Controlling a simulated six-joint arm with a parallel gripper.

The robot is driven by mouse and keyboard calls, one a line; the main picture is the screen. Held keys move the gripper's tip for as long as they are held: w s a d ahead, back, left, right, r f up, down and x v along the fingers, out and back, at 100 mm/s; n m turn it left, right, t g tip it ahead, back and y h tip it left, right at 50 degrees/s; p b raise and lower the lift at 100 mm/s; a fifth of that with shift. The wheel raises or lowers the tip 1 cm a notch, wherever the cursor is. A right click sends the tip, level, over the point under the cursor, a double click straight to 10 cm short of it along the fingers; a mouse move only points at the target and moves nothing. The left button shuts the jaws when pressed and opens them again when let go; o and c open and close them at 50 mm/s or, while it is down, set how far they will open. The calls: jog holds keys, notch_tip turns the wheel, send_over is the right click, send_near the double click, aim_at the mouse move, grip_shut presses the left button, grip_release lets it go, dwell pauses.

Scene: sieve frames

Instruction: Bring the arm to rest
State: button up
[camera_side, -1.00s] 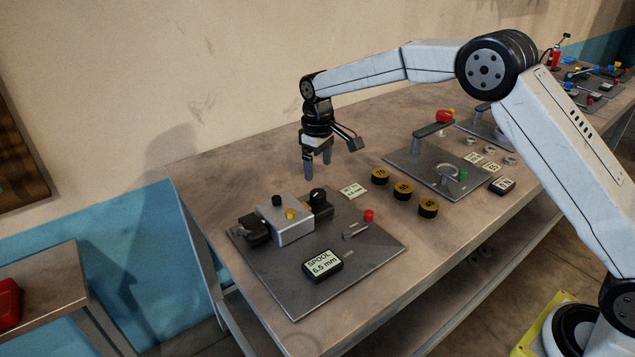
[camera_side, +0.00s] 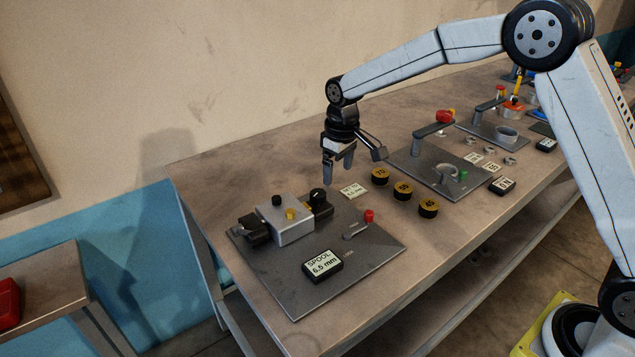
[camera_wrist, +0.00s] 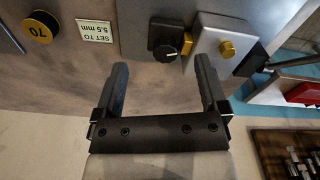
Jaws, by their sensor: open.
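My gripper (camera_side: 338,172) is open and empty in the side view. It points down above the back part of the workbench (camera_side: 225,160), behind the SPOOL fixture plate (camera_side: 295,295). In the wrist view my gripper's two fingers (camera_wrist: 160,70) stand wide apart with only the bench and fixture behind them. Nothing is between the fingers and they touch nothing that I can see.
A grey block with a yellow button (camera_side: 290,214) and a black knob (camera_side: 318,195) stand on the plate. Several black-and-gold discs (camera_side: 403,190) and a "SET TO" card (camera_side: 354,191) lie nearby. A second plate with a red-knobbed lever (camera_side: 444,117) is further right.

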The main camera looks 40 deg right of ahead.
jog(key=s+d+f+m+t, duration=0.1)
jog(key=s, duration=1.1)
jog(key=s+d+f+m+t, duration=0.1)
jog(key=s+d+m, duration=0.1)
jog(key=s, duration=1)
jog(key=shift+s+d+f, duration=0.15)
jog(key=shift+d+f, duration=0.1)
jog(key=shift+f, duration=0.1)
